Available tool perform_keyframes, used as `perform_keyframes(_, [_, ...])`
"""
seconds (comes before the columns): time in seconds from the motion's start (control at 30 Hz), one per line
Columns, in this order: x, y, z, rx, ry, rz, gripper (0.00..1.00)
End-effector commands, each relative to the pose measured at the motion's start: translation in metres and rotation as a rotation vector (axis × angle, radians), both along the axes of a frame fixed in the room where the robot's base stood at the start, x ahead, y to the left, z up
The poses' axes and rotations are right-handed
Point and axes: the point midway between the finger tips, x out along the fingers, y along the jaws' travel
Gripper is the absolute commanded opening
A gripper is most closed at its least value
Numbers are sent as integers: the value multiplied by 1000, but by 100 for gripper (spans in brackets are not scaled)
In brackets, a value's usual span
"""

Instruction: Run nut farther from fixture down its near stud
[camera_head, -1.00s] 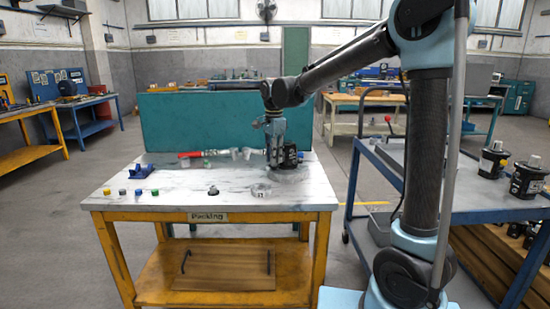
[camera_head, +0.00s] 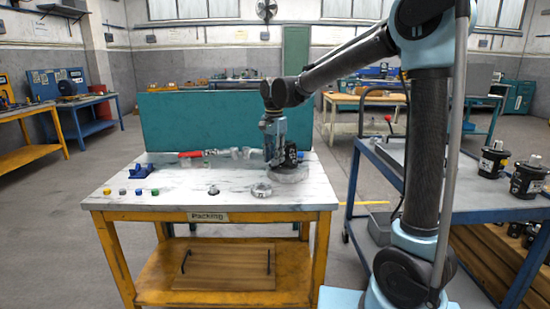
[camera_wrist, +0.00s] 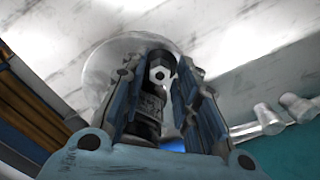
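The black motor (camera_head: 291,155) stands upright on the round grey fixture base (camera_head: 288,176) at the right end of the packing table. My gripper (camera_head: 272,161) points down just left of and in front of it. In the wrist view, my gripper (camera_wrist: 163,75) has its two fingers apart, one on each side of a light hex nut (camera_wrist: 160,73) with a dark centre. Black motor parts (camera_wrist: 150,112) show behind and below the nut. The fingertips are very close to the nut; whether they touch it is not clear. The studs and their thread are hidden or too small to see.
A grey ring (camera_head: 261,190) lies in front of the fixture. A red-handled tool (camera_head: 190,155) and grey cups (camera_head: 246,152) lie toward the back. Small coloured pieces (camera_head: 122,191) and a blue holder (camera_head: 140,171) are at the left.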

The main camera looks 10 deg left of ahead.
Motion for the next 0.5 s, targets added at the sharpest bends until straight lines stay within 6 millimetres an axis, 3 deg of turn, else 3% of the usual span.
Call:
perform_keyframes(0.2, [0,0,0,0,0,127,28])
perform_keyframes(0.5, [1,0,0,0,-1,131,28])
